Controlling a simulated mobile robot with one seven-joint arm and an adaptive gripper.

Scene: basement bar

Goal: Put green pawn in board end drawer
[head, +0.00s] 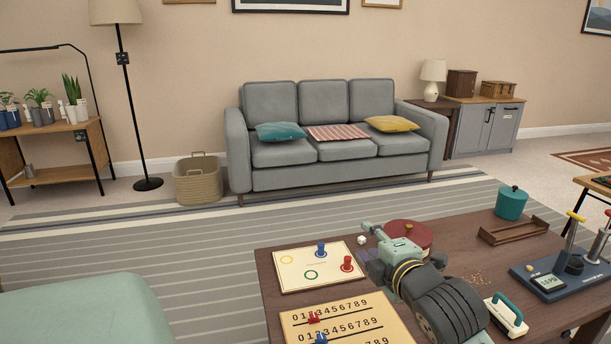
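I cannot make out a green pawn or a board end drawer. My gripper (374,242) is beyond the board's right edge, over the table, partly hidden by my arm. I cannot tell whether it is open or shut, or whether it holds anything.
A number board (350,309) lies nearer, with red and blue pieces. A white die (362,239) and dark red round box (408,234) are near my gripper.

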